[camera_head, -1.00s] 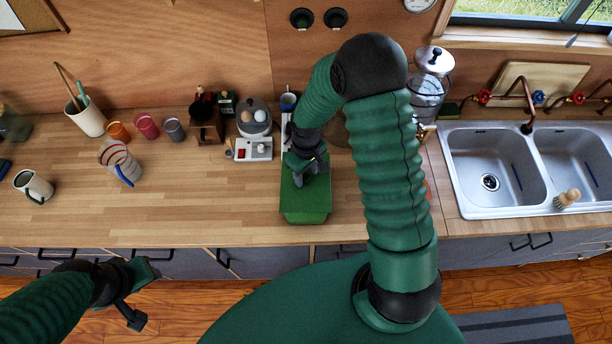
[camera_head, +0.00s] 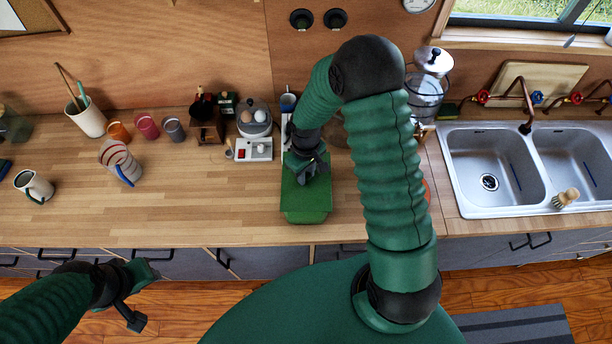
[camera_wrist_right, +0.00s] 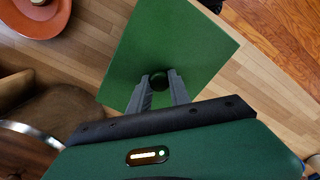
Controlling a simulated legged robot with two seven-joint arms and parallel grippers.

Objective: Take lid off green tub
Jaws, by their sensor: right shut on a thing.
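The green tub (camera_head: 306,216) stands on the wooden counter near its front edge, just left of my right arm. Its flat green lid (camera_head: 315,196) covers the top, and it fills the middle of the right wrist view (camera_wrist_right: 185,45). A dark round knob (camera_wrist_right: 158,80) sits on the lid. My right gripper (camera_head: 312,176) is over the lid, and in the right wrist view its fingers (camera_wrist_right: 160,88) are shut on the knob from both sides. I cannot tell whether the lid is lifted clear of the tub. My left gripper (camera_head: 143,296) is open and empty in front of the counter.
An egg cooker (camera_head: 253,122), several cups and a striped jug (camera_head: 120,162) stand to the left. The double sink (camera_head: 487,205) is at the right. An orange plate (camera_wrist_right: 35,18) lies beside the tub. The counter (camera_head: 220,205) left of the tub is clear.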

